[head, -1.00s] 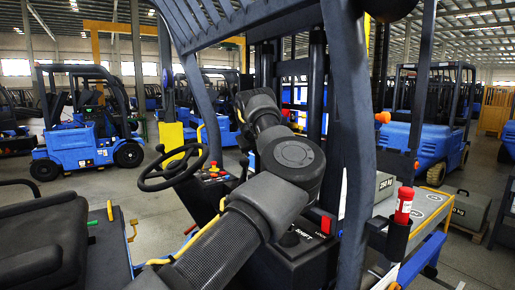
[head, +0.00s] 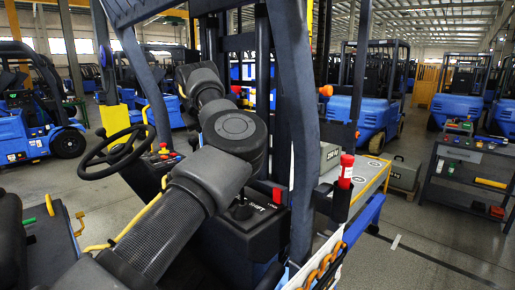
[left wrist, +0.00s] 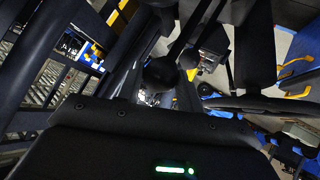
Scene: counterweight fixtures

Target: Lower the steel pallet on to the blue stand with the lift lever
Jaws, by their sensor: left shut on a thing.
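My left arm crosses the head view from the bottom left, and its dark wrist end (head: 198,80) is up beside the mast. My left gripper (left wrist: 165,78) is shut on what looks like the lift lever; the dark view hides the exact contact. A grey block marked 250 kg (head: 330,155) shows behind the front post; the steel pallet under it cannot be made out clearly. Right of it is a grey top with round pads (head: 376,171) and a yellow edge, over a blue frame (head: 367,214), likely the blue stand. My right gripper is out of view.
The steering wheel (head: 118,144) and a console marked SHIFT (head: 252,222) are close to my arm. A red-capped handle (head: 346,172) stands at the front post. A tool cart (head: 468,160) is at right. Blue forklifts stand behind, with open floor at right.

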